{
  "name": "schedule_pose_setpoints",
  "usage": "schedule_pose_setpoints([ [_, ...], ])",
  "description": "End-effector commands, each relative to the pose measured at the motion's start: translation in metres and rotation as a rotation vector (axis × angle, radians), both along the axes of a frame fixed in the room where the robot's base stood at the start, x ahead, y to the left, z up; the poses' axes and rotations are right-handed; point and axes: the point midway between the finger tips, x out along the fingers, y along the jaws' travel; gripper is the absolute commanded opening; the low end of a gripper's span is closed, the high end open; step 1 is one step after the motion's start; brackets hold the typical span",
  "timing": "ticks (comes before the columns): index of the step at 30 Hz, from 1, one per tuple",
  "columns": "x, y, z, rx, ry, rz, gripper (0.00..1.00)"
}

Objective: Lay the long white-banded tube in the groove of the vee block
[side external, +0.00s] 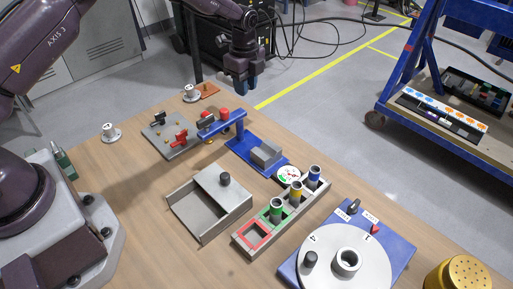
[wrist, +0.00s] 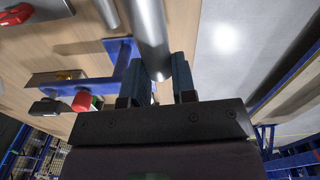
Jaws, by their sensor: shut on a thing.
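My gripper (side external: 245,84) hangs over the far edge of the table in the side view, with its blue fingers pointing down. In the wrist view my gripper (wrist: 158,84) is shut on a smooth grey tube (wrist: 151,38) that runs up between the fingers. No white band shows on the visible part, and the tube cannot be made out in the side view. A grey block (side external: 266,154), which looks like the vee block, sits on a blue base (side external: 243,146). Its groove is not clear from here.
A blue raised arm (side external: 222,126) stands beside the grey block, with a dial (side external: 289,175) near it. A clamp plate (side external: 168,138), an open grey box (side external: 196,212), a rack (side external: 247,245) of banded cylinders and a rotary table (side external: 335,265) occupy the table. Bare wood lies at left.

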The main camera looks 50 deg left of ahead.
Motion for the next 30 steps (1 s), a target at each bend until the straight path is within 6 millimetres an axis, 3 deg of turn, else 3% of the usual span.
schedule_pose_setpoints([
  [11,0.002,-0.005,0.003,0.000,-0.002,-0.009,0.00],
  [14,0.007,-0.015,0.018,0.001,-0.005,-0.028,0.00],
  [17,0.003,-0.038,0.042,0.000,-0.005,-0.072,0.00],
  [20,-0.016,-0.071,0.067,0.000,-0.004,-0.126,0.00],
  [24,-0.060,-0.111,0.091,0.002,-0.002,-0.177,0.00],
  [30,-0.131,-0.144,0.101,0.002,-0.001,-0.201,0.00],
])
